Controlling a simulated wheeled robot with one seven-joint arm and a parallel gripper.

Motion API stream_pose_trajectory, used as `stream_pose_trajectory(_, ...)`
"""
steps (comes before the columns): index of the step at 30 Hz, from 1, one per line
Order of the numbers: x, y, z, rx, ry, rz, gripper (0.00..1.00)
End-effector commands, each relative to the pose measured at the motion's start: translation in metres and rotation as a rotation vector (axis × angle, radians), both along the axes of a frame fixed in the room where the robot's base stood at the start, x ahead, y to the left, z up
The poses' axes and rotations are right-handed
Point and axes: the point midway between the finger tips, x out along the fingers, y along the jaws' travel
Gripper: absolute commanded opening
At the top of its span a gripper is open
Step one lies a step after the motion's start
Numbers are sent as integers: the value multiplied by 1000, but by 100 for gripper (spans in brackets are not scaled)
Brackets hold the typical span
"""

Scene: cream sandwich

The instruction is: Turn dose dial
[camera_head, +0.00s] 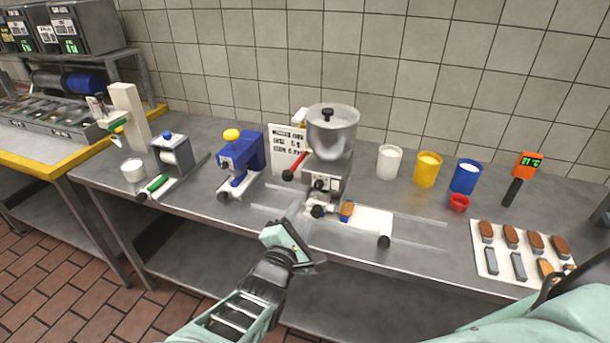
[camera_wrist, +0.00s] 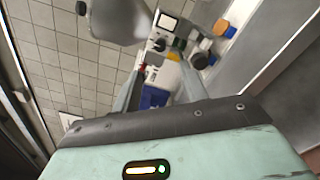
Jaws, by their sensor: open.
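The dosing machine (camera_head: 325,184) stands mid-counter under a round steel hopper (camera_head: 332,134) with a black lid knob. Its front has a small panel with dark knobs (camera_head: 319,184) and a larger black knob (camera_head: 317,211) lower down. I cannot tell for certain which is the dose dial. My gripper (camera_head: 299,214) is open and empty, just in front of and left of the machine's lower front. In the wrist view, the machine's front with a dark knob (camera_wrist: 158,45) and a black round knob (camera_wrist: 199,61) lies beyond my parted fingers (camera_wrist: 161,82). No contact shows.
A blue device (camera_head: 240,160) stands further left. White, yellow and blue cups (camera_head: 465,177) stand right. A tray of sandwich pieces (camera_head: 489,262) lies at far right. Counter right of the machine is partly clear.

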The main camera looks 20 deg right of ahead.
Motion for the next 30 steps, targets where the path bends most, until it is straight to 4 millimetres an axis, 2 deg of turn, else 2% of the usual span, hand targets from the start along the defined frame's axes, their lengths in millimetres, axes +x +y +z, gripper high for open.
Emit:
stream_pose_trajectory(9,54,-40,3,-2,0,-3,43)
stream_pose_trajectory(15,77,-56,2,0,1,-2,43)
stream_pose_trajectory(21,86,-63,0,1,2,0,43)
stream_pose_trajectory(29,87,-63,0,1,2,0,43)
stream_pose_trajectory(30,87,-63,0,1,2,0,35)
